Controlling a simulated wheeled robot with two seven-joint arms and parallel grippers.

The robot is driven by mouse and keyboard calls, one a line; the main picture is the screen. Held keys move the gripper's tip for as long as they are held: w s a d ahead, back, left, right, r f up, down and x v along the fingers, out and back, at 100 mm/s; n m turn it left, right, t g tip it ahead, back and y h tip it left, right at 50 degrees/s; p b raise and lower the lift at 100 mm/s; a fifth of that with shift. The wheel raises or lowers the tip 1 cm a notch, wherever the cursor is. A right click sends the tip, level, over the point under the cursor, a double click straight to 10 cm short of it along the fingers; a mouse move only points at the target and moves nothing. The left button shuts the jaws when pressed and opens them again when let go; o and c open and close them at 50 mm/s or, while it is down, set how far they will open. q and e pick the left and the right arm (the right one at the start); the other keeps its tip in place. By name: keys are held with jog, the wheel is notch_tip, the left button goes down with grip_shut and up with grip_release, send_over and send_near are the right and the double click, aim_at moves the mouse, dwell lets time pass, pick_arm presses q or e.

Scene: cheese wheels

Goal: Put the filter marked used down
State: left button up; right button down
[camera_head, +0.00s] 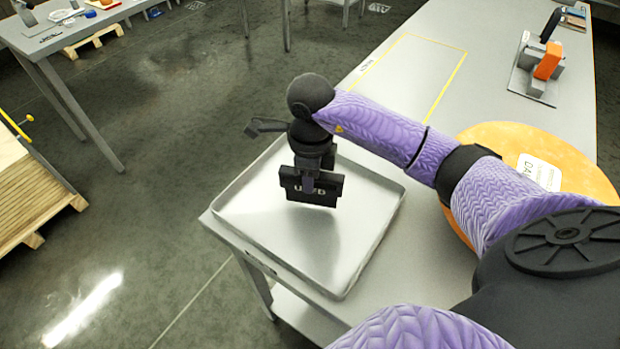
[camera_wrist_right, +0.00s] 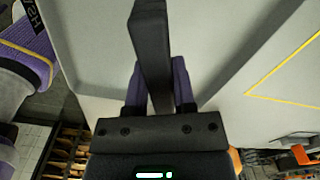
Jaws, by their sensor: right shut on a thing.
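The filter marked used (camera_head: 324,194) is a dark, flat block with white lettering, partly covered by a finger. My right gripper (camera_head: 308,180) is shut on it and holds it upright over the grey metal tray (camera_head: 250,241). I cannot tell whether its lower edge touches the tray floor. In the right wrist view the filter (camera_wrist_right: 151,50) stands edge-on between the purple fingers of my right gripper (camera_wrist_right: 160,85). The tray is otherwise empty and lies at the table's near left corner. My left gripper is not in view.
A yellow outlined rectangle (camera_head: 425,75) on the grey table is empty. An orange cheese wheel (camera_head: 580,168) with a white label lies under my right arm. A device with an orange part (camera_head: 548,60) stands at the far right. A wooden pallet (camera_head: 30,190) is at left.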

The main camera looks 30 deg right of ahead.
jog(key=shift+f, duration=0.55)
jog(key=shift+r, duration=0.1)
jog(key=shift+c, duration=2.2)
grip_release()
jog(key=shift+r, duration=0.15)
notch_tip(320, 180, up, 12)
jog(key=p, duration=0.2)
